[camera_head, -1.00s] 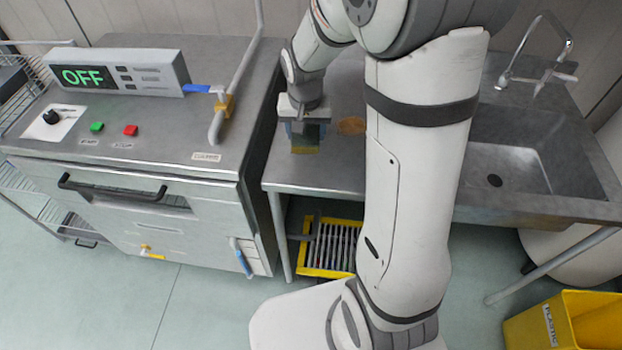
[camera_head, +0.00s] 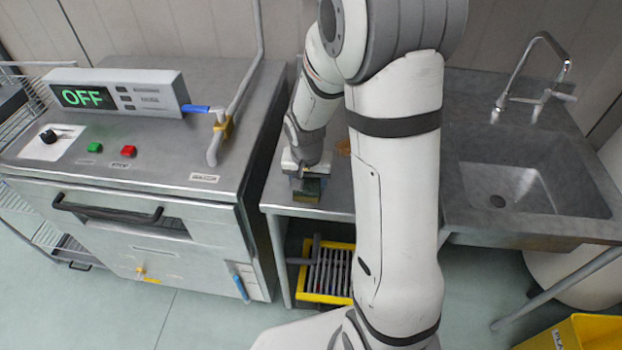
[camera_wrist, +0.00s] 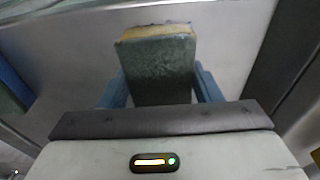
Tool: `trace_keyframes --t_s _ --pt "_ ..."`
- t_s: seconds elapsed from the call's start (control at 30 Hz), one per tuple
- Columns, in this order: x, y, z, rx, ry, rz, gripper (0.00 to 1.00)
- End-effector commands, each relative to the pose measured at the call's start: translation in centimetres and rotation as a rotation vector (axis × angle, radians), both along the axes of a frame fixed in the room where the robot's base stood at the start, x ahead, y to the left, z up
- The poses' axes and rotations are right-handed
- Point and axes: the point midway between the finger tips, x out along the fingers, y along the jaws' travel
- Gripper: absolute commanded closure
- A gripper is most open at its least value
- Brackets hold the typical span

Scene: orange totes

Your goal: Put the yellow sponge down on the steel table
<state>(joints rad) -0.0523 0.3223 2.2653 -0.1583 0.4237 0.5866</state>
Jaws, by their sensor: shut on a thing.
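The yellow sponge (camera_wrist: 155,33) has a dark green scouring face turned to the wrist camera and a yellow edge at its far end. My gripper (camera_wrist: 158,85) is shut on it, with a blue finger on each side. In the head view my gripper (camera_head: 308,186) is low over the left part of the steel table (camera_head: 340,200), near its front edge. The sponge (camera_head: 307,196) shows small below the fingers there. I cannot tell whether it touches the table top.
A steel machine with an OFF display (camera_head: 83,96) stands left of the table, across a narrow gap. A sink (camera_head: 505,190) is set in the right side. A yellow-framed rack (camera_head: 325,270) is below.

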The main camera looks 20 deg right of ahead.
Motion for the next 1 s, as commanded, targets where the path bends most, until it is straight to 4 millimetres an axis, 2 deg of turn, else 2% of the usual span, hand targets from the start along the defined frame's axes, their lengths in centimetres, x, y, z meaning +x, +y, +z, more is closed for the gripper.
trace_keyframes --t_s 0.3,0.33,0.6,0.87,1.0 --pt "0.0 0.0 -0.4 0.001 -0.001 0.000 0.60" --pt "0.0 0.0 -0.4 0.001 -0.001 0.000 0.41" --pt "0.0 0.1 -0.2 0.000 -0.001 0.001 0.20" --pt "0.0 0.1 -0.1 0.000 -0.001 0.001 0.20" --pt "0.0 0.1 1.0 0.000 -0.004 0.001 0.20"
